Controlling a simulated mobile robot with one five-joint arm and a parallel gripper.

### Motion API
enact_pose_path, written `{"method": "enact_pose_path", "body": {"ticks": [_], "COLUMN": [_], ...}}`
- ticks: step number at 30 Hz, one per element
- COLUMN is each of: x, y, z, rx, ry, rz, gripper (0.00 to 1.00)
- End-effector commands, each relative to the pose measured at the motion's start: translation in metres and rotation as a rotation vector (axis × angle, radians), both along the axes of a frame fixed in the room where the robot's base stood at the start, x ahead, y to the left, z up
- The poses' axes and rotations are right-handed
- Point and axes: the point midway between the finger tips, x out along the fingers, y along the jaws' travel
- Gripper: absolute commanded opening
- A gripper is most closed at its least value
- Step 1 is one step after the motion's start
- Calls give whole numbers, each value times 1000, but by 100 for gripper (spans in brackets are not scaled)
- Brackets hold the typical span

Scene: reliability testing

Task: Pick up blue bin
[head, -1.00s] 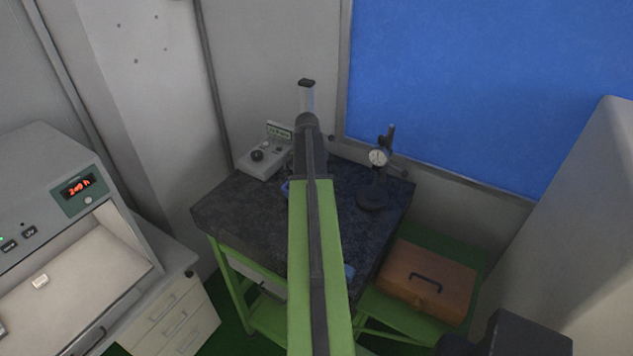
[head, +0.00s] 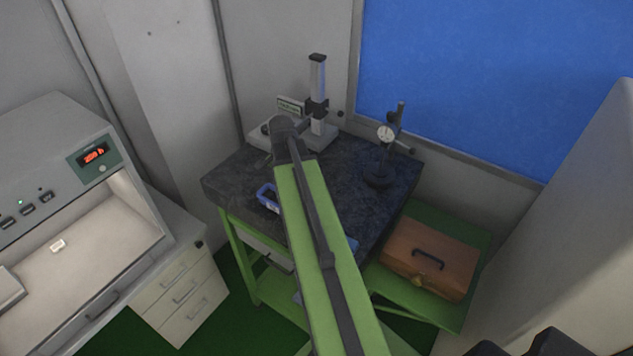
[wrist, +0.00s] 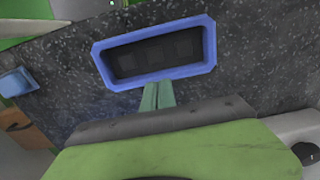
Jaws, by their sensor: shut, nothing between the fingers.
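The blue bin (head: 262,191) is on the dark speckled tabletop, near its left front edge, partly behind my arm in the head view. In the wrist view the blue bin (wrist: 190,73) shows as a shallow rectangular tray with a dark inside, slightly tilted in the picture. My gripper (wrist: 158,84) is shut and empty. Its greenish fingertips appear at the middle of the bin's lower rim; I cannot tell whether they touch it. In the head view my arm hides the fingers.
The dark table (head: 235,165) also holds a gauge stand (head: 385,150) at right and a measuring stand (head: 318,95) at the back. A smaller blue object (head: 352,244) lies by the front right edge. A brown case (head: 430,260) sits on a lower green shelf.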

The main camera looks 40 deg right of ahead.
Motion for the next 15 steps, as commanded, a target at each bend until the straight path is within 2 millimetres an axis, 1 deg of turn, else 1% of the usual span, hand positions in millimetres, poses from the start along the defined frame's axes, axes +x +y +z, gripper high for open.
{"method": "enact_pose_path", "body": {"ticks": [1,3,6,9,15], "x": [-3,-2,0,1,0], "y": [13,25,37,41,39], "z": [0,0,0,0,0], "rx": [0,0,0,0,0], "ry": [0,0,0,0,0], "rz": [2,2,0,-2,-6], "gripper": [0,0,0,0,0]}}
